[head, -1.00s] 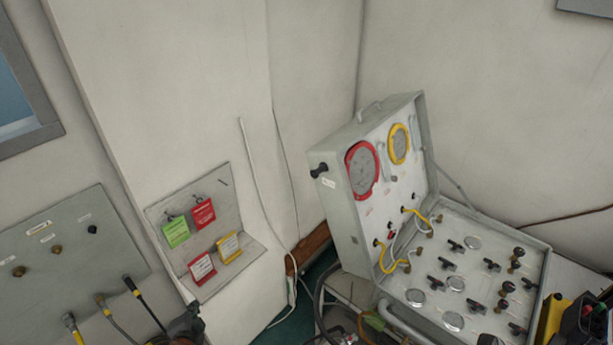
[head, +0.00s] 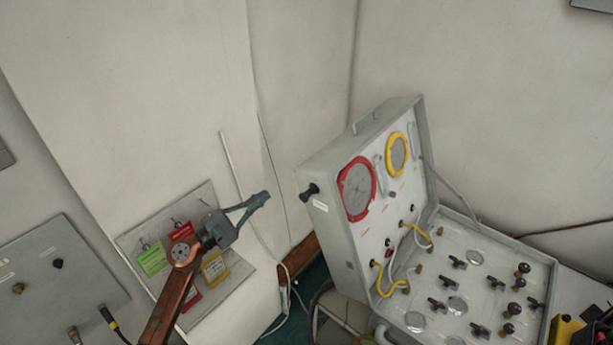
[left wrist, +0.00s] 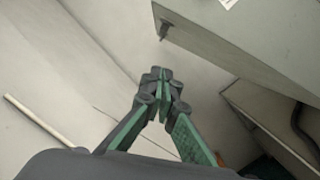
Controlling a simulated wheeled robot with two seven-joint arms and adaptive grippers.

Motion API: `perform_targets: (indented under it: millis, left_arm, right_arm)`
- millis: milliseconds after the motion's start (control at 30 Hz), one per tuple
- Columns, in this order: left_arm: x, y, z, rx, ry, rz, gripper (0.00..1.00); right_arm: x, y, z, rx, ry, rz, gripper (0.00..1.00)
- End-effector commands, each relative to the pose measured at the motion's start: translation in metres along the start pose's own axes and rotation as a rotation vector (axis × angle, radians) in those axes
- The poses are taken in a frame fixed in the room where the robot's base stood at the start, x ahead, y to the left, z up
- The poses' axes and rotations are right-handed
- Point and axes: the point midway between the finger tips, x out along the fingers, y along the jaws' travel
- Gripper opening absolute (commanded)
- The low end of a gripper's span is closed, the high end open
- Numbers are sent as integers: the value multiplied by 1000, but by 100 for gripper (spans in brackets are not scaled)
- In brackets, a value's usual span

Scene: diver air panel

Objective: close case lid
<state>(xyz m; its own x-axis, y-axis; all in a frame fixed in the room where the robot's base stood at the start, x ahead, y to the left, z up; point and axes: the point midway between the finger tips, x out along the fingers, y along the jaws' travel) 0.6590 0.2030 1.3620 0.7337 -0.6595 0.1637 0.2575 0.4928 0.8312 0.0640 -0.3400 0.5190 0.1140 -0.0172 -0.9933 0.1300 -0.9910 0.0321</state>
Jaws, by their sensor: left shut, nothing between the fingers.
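The grey case stands open at the right of the head view. Its lid (head: 334,232) is raised and leans back, with a red-ringed gauge, a yellow-ringed gauge and a black knob (head: 310,192) on its left side. The case base (head: 462,268) holds several valves and dials. My left gripper (head: 263,197) is shut and empty, in the air to the left of the lid and apart from it. In the left wrist view its closed fingertips (left wrist: 158,72) point toward the wall, and the lid (left wrist: 245,40) shows at upper right. My right gripper is not in view.
A tag board (head: 130,238) with green, red and yellow tags is on the wall behind my left arm. A grey panel (head: 60,285) is at far left. A stay (head: 455,195) links lid and base at the right. Yellow hoses (head: 384,282) run between lid and base.

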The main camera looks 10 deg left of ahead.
Motion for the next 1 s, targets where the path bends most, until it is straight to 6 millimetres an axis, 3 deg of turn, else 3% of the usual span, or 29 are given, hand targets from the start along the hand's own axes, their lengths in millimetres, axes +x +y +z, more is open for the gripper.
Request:
perform_targets:
  millis: [100, 267, 467, 733, 1000]
  left_arm:
    - [10, -10, 1, 135, -24, -79, 0]
    - [27, -16, 5, 172, -40, -105, 0]
    - [66, -18, 10, 165, -46, -105, 0]
    - [122, -24, 12, 164, -44, -104, 0]
    - [122, -31, 39, 165, -41, -103, 0]
  right_arm:
    - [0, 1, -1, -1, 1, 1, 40]
    - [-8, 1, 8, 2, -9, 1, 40]
    - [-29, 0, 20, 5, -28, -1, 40]
    - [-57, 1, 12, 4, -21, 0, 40]
    - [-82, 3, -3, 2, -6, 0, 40]
